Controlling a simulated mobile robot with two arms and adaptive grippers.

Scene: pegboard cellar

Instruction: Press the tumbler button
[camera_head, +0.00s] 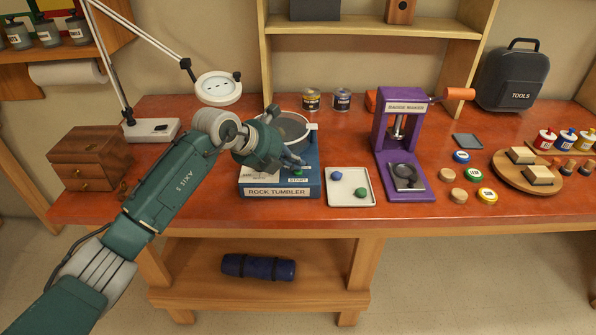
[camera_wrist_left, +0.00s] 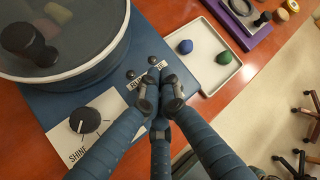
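The rock tumbler (camera_head: 281,191) is a blue box with a round clear-lidded drum on top, standing on the red-brown workbench. In the left wrist view its blue top (camera_wrist_left: 52,98) carries the drum (camera_wrist_left: 95,62), a dark knob (camera_wrist_left: 85,119) on a white "SHINE" plate, two small dark studs (camera_wrist_left: 152,60) and a partly covered label. In the head view a small green spot (camera_head: 297,170) shows by a white label under my fingers. My left gripper (camera_head: 298,163) is over the tumbler's right front; its fingertips (camera_wrist_left: 162,92) are together, with nothing seen between them. Contact cannot be told. My right gripper is out of view.
A white tray (camera_head: 341,198) with a blue and a green stone is just right of the tumbler. A purple badge maker (camera_head: 384,145) stands beyond it. A lamp (camera_head: 217,89) and wooden drawer box (camera_head: 90,157) are at left. Two cans (camera_head: 342,99) stand behind.

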